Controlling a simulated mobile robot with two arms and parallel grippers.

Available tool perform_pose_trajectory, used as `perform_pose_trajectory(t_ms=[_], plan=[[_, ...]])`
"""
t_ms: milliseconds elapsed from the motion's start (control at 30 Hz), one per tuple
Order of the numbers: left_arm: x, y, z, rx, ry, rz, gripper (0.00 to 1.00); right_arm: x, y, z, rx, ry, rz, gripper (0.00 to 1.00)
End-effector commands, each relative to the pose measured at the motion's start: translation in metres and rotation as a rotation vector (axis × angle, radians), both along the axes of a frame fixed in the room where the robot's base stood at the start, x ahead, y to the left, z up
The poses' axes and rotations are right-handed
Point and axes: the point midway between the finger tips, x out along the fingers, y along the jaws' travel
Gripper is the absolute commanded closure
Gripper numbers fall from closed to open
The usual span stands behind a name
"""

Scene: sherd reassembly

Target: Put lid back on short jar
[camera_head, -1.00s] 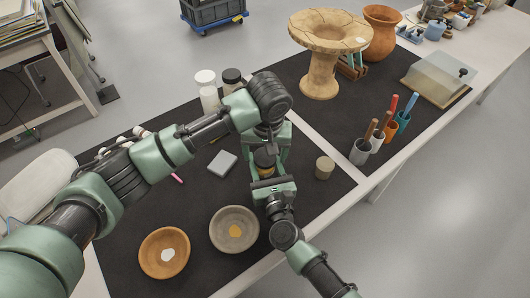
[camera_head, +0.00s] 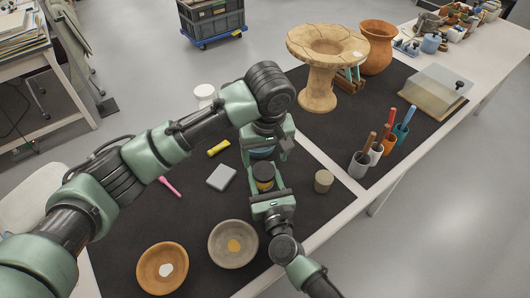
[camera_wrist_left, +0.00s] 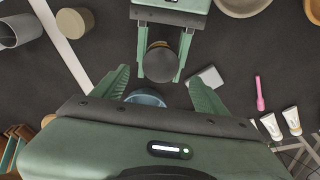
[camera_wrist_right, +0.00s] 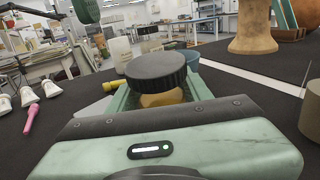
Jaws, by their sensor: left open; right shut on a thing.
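The short jar has an amber body (camera_wrist_right: 160,98) and a dark ridged lid (camera_wrist_right: 157,70) that sits on top of it. In the head view the jar (camera_head: 264,184) is between the fingers of my right gripper (camera_head: 266,192), which is shut on it. My left gripper (camera_head: 264,148) is open just beyond the jar, with nothing gripped. In the left wrist view its fingers (camera_wrist_left: 162,85) are spread, and the dark lid (camera_wrist_left: 160,64) shows ahead between the right gripper's fingers, apart from them. Whether the lid is fully seated cannot be told.
A blue round thing (camera_wrist_left: 146,97) is beside the jar, partly hidden by my left gripper. A grey block (camera_head: 222,177), a tan cylinder (camera_head: 323,181), two bowls (camera_head: 162,284) (camera_head: 222,262) and a yellow tube (camera_head: 218,148) lie around. Tool cups (camera_head: 360,164) stand right.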

Motion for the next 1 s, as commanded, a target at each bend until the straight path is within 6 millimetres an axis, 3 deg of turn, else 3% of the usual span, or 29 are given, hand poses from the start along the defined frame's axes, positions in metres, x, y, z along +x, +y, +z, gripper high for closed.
perform_pose_trajectory(t_ms=[300,667,833,1000], plan=[[-0.003,0.000,0.020,-0.051,-0.012,0.371,0.27,0.000,0.000,0.001,0.000,-0.002,0.000,1.00],[-0.004,0.000,0.021,-0.056,-0.011,0.407,0.27,0.000,0.000,0.001,0.000,-0.002,0.000,1.00],[-0.003,0.001,0.012,-0.055,-0.009,0.407,0.27,0.000,0.000,0.001,0.000,-0.002,0.000,1.00],[0.001,0.002,-0.014,-0.053,-0.008,0.408,0.27,0.000,0.000,0.001,0.000,-0.002,0.000,1.00]])
